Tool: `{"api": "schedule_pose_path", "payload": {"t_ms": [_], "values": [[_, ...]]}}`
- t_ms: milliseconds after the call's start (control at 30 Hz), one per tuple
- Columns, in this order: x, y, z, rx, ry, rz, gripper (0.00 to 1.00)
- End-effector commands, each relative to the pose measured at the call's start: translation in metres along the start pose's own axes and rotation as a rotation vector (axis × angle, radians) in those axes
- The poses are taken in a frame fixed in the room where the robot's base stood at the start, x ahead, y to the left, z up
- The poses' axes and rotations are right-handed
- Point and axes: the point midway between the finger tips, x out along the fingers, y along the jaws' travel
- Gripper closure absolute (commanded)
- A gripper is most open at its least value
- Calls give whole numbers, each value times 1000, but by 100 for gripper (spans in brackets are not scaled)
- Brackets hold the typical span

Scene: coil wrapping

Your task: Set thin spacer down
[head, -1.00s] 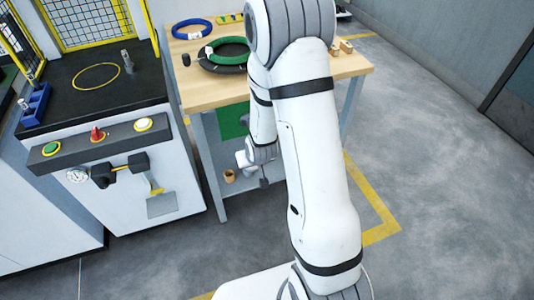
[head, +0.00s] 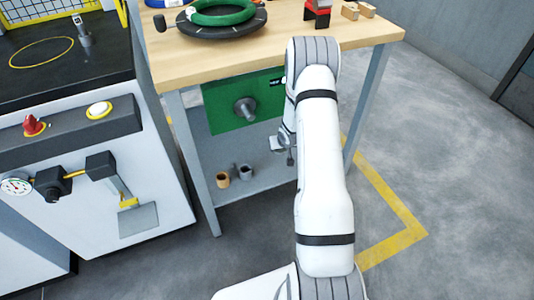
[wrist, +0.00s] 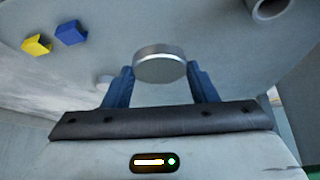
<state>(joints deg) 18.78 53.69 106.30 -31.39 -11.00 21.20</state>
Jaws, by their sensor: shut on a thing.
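My gripper (wrist: 160,78) is shut on a round silver disc, the thin spacer (wrist: 160,62), held between its two blue fingers in the wrist view. A grey surface lies beyond the disc, and I cannot tell whether the disc touches it. In the head view my gripper (head: 281,146) is low in front of the workbench, at the height of the space under its top. My own arm partly hides it there, and the spacer cannot be made out in that view.
The workbench's lower shelf (head: 270,182) holds a tan cup (head: 222,180) and a grey cup (head: 246,172). A green panel (head: 225,106) with a grey knob is above. In the wrist view, blue (wrist: 71,33) and yellow (wrist: 37,45) blocks and a hollow cylinder (wrist: 268,8) stand around.

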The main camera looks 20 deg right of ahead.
Motion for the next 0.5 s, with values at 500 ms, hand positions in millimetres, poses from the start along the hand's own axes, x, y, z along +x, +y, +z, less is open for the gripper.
{"api": "schedule_pose_path", "payload": {"t_ms": [500], "values": [[67, 17, 37, 18, -1, 12, 73]]}}
